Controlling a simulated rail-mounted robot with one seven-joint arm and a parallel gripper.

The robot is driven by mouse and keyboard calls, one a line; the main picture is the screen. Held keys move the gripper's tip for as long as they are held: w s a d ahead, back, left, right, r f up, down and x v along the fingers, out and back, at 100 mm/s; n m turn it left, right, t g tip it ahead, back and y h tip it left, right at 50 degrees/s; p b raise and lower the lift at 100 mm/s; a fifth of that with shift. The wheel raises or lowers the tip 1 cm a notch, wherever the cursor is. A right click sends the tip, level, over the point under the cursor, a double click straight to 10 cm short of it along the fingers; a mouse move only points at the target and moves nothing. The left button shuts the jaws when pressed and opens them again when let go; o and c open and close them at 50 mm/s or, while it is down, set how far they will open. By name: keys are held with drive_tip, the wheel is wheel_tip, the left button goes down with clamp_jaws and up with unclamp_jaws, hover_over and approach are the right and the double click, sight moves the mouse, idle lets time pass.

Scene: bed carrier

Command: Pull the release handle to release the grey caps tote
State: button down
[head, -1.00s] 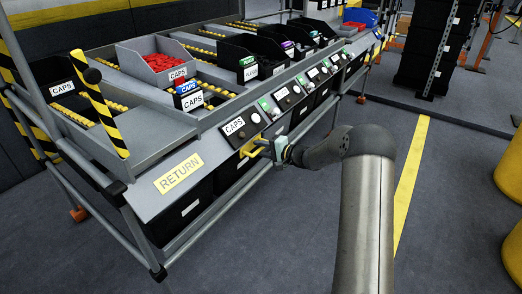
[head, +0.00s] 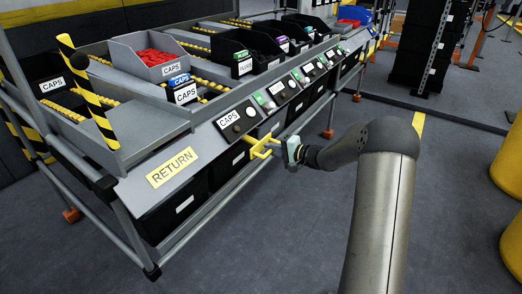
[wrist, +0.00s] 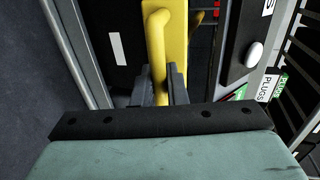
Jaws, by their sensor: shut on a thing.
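The grey caps tote (head: 128,59), filled with red caps and labelled CAPS, sits on a sloped lane with yellow rollers. The yellow release handle (head: 258,150) sticks out from the front panel below a CAPS label (head: 229,119). My gripper (head: 282,149) is shut on the handle. In the wrist view, the two dark fingers of my gripper (wrist: 160,86) close on either side of the yellow handle (wrist: 158,40). The lower part of the handle is hidden behind the fingers.
A yellow RETURN label (head: 173,167) marks the front panel at left. A striped yellow and black post (head: 88,92) rises at the left end. Black totes (head: 238,55) stand farther along. Open floor lies in front; yellow cylinders (head: 510,165) stand at the right edge.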

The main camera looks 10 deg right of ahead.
drive_tip(key=shift+s+d+f, duration=0.1)
drive_tip(key=shift+s+d, duration=0.2)
drive_tip(key=shift+d, duration=0.05)
drive_tip(key=c, duration=1.5)
unclamp_jaws()
drive_tip(key=shift+c, duration=0.2)
drive_tip(key=shift+s, duration=0.1)
drive_tip(key=p+v, duration=0.2)
drive_tip(key=v, duration=1.5)
drive_tip(key=shift+d+p, duration=0.2)
drive_tip(key=shift+p, duration=0.15)
